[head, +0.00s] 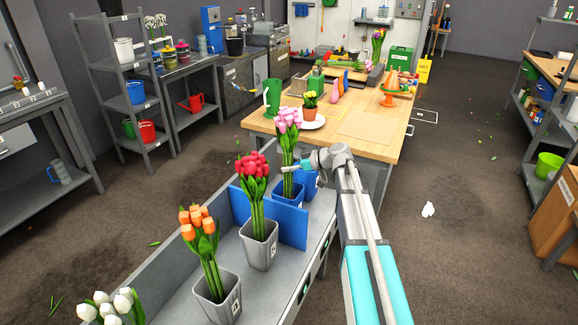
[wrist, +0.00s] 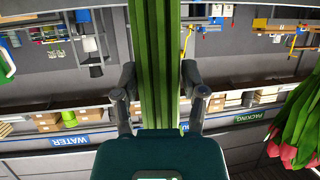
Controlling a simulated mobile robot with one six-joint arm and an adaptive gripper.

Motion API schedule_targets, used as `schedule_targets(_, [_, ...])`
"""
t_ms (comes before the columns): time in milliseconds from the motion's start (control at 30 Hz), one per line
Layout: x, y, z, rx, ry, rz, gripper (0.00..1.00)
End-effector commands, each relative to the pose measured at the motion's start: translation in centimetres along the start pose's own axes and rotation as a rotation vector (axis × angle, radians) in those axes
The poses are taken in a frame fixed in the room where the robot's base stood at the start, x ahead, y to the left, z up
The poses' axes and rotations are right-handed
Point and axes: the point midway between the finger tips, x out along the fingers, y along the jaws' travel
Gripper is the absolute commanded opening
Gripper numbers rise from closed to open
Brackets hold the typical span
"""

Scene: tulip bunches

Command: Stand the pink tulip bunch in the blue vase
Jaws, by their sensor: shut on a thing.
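The pink tulip bunch (head: 288,122) stands nearly upright at the far end of the grey trough in the head view. My gripper (head: 299,167) is shut on its green stems, which also show between the fingers in the wrist view (wrist: 158,60). A blue vase-like container (head: 288,195) is directly below the bunch. In the wrist view, my gripper (wrist: 160,90) hides the stem ends.
A blue divider (head: 291,226) stands in front of the blue containers. Red tulips (head: 252,175) and orange tulips (head: 199,222) stand in grey buckets nearer me. A wooden table (head: 375,142) lies beyond, with a green jug (head: 272,97) and a potted yellow plant (head: 311,103).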

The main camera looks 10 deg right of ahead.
Motion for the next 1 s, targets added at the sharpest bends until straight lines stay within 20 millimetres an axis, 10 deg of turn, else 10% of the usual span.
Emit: schedule_targets(1000, [1.3, 0.0, 3.1, 0.000, 0.001, 0.000, 0.00])
